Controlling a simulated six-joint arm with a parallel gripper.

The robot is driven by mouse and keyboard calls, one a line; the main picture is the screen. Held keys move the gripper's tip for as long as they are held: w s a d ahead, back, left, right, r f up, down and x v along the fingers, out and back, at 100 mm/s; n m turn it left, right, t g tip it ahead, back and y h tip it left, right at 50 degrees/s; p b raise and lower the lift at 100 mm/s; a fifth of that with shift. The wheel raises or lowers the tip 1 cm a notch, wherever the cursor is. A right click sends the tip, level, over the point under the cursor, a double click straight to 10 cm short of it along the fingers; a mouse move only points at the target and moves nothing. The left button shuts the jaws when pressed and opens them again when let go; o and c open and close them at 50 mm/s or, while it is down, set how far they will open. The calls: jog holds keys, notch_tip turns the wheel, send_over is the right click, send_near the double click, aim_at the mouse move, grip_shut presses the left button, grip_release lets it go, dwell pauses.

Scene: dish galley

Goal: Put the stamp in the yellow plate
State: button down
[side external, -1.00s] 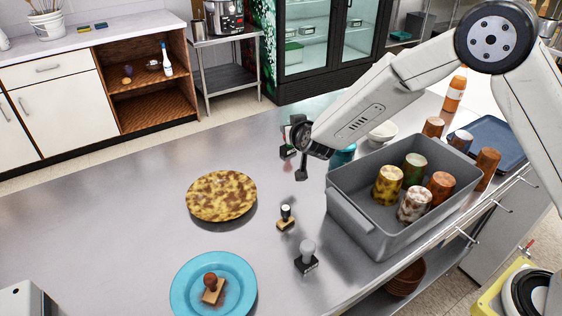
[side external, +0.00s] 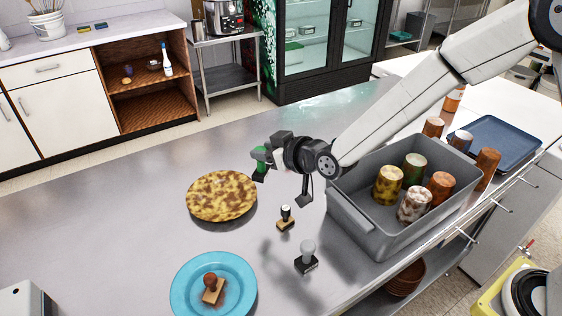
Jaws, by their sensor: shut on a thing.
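The yellow plate (side external: 221,195) is mottled yellow and brown and lies empty on the steel counter, left of centre. My gripper (side external: 264,157) is shut on a green-handled stamp (side external: 260,159) with a dark base. It holds the stamp in the air, seen just above and to the right of the plate's far right edge. The jaws partly hide the stamp.
A stamp with a black-and-white handle (side external: 286,216) and one with a grey handle (side external: 307,256) stand right of the plate. A blue plate (side external: 184,294) holds a brown-handled stamp (side external: 212,289). A grey bin (side external: 348,224) with several cups stands at right.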

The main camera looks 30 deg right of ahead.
jog(key=shift+s+a+r+n+g+y, duration=0.15)
jog(key=shift+s+a+n+y, duration=0.2)
jog(key=shift+s+a, duration=0.2)
jog(key=shift+s+a+f+n+g+y, duration=0.15)
jog(key=shift+s+a+n+y, duration=0.2)
jog(key=shift+s, duration=0.3)
jog(key=shift+r, duration=0.1)
jog(key=s+d+f+x, duration=0.1)
jog(key=f+x, duration=0.2)
jog(key=x, duration=1.3)
jog(key=shift+f, duration=0.1)
jog(key=shift+w+a+f, duration=0.1)
jog(key=shift+w+f, duration=0.05)
jog(key=shift+f, duration=0.75)
jog(key=shift+w+f, duration=0.15)
jog(key=shift+f, duration=0.75)
